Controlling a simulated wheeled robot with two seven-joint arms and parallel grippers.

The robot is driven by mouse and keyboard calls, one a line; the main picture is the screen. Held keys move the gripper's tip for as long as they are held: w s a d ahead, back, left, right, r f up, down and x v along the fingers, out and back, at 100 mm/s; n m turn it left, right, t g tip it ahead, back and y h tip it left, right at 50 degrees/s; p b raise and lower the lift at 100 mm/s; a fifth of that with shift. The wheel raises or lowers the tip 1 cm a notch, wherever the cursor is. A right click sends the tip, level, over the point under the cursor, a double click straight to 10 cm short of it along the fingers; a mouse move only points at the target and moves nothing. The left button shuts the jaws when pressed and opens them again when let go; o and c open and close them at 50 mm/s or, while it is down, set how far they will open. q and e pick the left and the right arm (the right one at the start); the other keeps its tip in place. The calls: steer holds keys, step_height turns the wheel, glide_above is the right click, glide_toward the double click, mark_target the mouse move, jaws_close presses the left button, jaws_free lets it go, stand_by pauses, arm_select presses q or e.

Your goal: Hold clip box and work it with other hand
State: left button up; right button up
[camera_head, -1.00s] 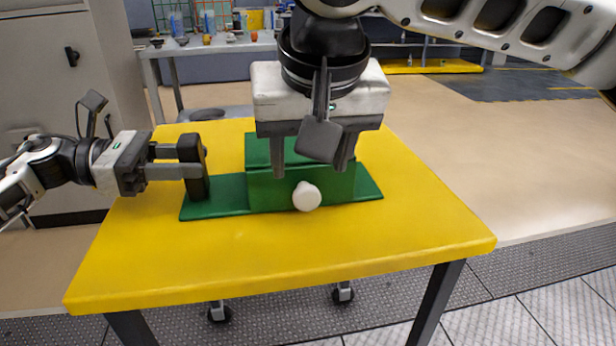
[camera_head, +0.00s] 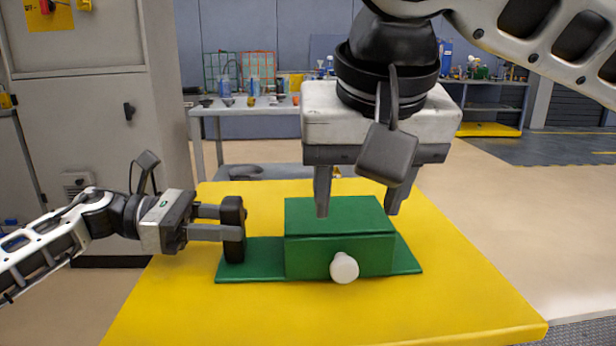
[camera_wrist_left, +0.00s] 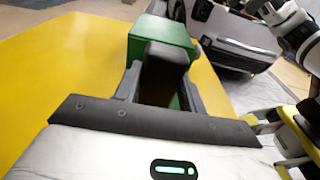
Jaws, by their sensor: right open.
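The green clip box (camera_head: 310,258) sits on a green base plate (camera_head: 408,262) on the yellow table, with its top closed. A white round knob (camera_head: 344,268) is on its front. A black upright handle (camera_head: 233,245) stands at the plate's left end. My left gripper (camera_head: 232,222) has its fingers on both sides of this handle and is shut on it. In the left wrist view the handle (camera_wrist_left: 163,75) fills the space between the fingers, with the green box (camera_wrist_left: 160,32) beyond. My right gripper (camera_head: 357,213) is open and empty above the box, fingers pointing down.
The yellow table (camera_head: 220,315) is clear in front of the box and to its right. A grey cabinet (camera_head: 95,110) stands behind at the left. A workbench (camera_head: 260,107) with small items is at the back.

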arm_select(q)
steer(key=o, duration=0.4)
steer(key=shift+o, duration=0.2)
